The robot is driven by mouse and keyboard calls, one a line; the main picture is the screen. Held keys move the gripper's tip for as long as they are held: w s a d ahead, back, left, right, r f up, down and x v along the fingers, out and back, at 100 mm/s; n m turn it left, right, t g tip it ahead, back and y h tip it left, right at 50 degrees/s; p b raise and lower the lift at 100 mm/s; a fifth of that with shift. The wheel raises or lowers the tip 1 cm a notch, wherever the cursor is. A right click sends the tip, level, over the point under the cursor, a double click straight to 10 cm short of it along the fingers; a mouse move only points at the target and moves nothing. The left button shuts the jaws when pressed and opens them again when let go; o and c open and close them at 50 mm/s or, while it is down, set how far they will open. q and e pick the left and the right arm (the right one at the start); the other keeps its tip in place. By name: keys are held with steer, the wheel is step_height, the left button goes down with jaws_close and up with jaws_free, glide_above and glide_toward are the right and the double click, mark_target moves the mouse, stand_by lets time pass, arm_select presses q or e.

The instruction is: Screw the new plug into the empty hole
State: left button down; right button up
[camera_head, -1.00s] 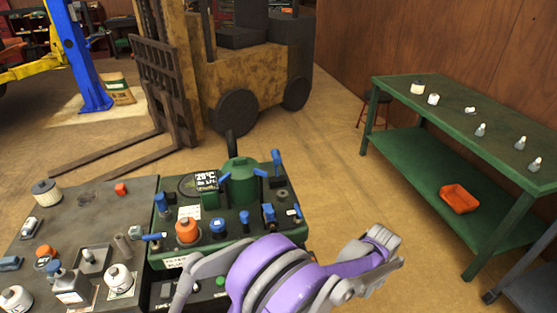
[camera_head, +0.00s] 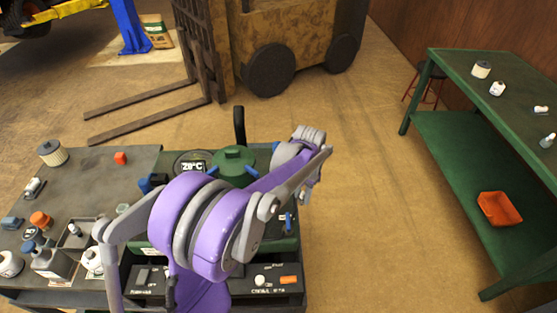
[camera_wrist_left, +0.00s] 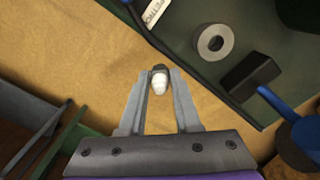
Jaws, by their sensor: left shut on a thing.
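My left gripper (camera_wrist_left: 161,76) is shut on a small plug (camera_wrist_left: 160,86), white with a dark end, between its fingertips in the left wrist view. The plug shows against the tan floor, off the edge of the green machine top (camera_wrist_left: 188,18). A grey ring with a dark centre (camera_wrist_left: 214,42), which looks like the empty hole, lies up and right of the plug, apart from it. In the head view my purple arm covers much of the green machine (camera_head: 233,162); the plug and hole cannot be made out there. My right gripper is not in view.
A black block with a blue handle (camera_wrist_left: 250,77) stands beside the ring. Left of the machine is a dark bench (camera_head: 95,185) with several bottles and parts. A green table (camera_head: 465,90) with an orange tray (camera_head: 498,208) below stands right. Floor between is clear.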

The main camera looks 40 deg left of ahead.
arm_select(q)
steer(key=s+a+r+m+p, duration=0.1)
steer(key=s+a+r+p, duration=0.15)
steer(key=a+r, duration=0.55)
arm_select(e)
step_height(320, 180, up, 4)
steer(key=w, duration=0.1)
arm_select(q)
steer(key=shift+s+d+f+b, duration=0.1)
steer(key=shift+d+f+b, duration=0.15)
steer(key=shift+f+b, duration=0.5)
steer(key=shift+s+d+f+b, duration=0.1)
steer(key=shift+d+f+b, duration=0.25)
steer(key=shift+f, duration=0.55)
steer(key=shift+a+f+b, duration=0.1)
steer(key=shift+f+b, duration=0.3)
steer(key=shift+f, duration=0.05)
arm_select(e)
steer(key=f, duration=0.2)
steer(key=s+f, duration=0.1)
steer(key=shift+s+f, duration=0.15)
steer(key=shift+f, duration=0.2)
arm_select(q)
steer(key=shift+w, duration=0.1)
steer(key=shift+f, duration=0.1)
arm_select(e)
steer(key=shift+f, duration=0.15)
